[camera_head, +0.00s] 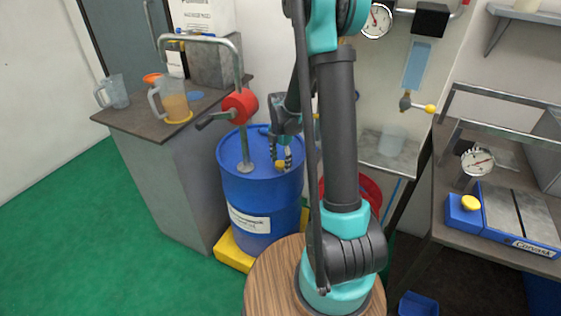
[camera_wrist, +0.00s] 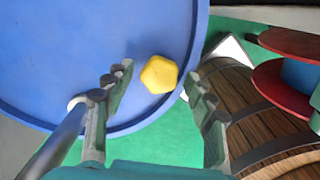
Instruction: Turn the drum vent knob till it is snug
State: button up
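The yellow vent knob (camera_wrist: 159,74) is a faceted cap on the blue drum lid (camera_wrist: 80,40), near the rim. In the head view the knob (camera_head: 280,163) shows low by my gripper's fingers on top of the drum (camera_head: 261,190). My gripper (camera_wrist: 160,84) is open, pointing down at the lid. In the wrist view one finger is left of the knob and the other right, with visible gaps on both sides. I cannot tell whether the fingertips are level with the knob or above it.
A red rotary pump (camera_head: 239,106) with a grey pipe (camera_head: 247,150) rises from the lid close to my gripper's left. The drum stands on a yellow base (camera_head: 234,252). A counter with jugs (camera_head: 172,100) is at left, and a bench (camera_head: 480,228) at right.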

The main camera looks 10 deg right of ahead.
jog(key=c, duration=1)
jog(key=shift+o, duration=0.2)
jog(key=shift+m, duration=0.3)
jog(key=m, duration=1)
jog(key=shift+m, duration=0.4)
jog(key=m, duration=1.3)
jog(key=shift+m, duration=0.3)
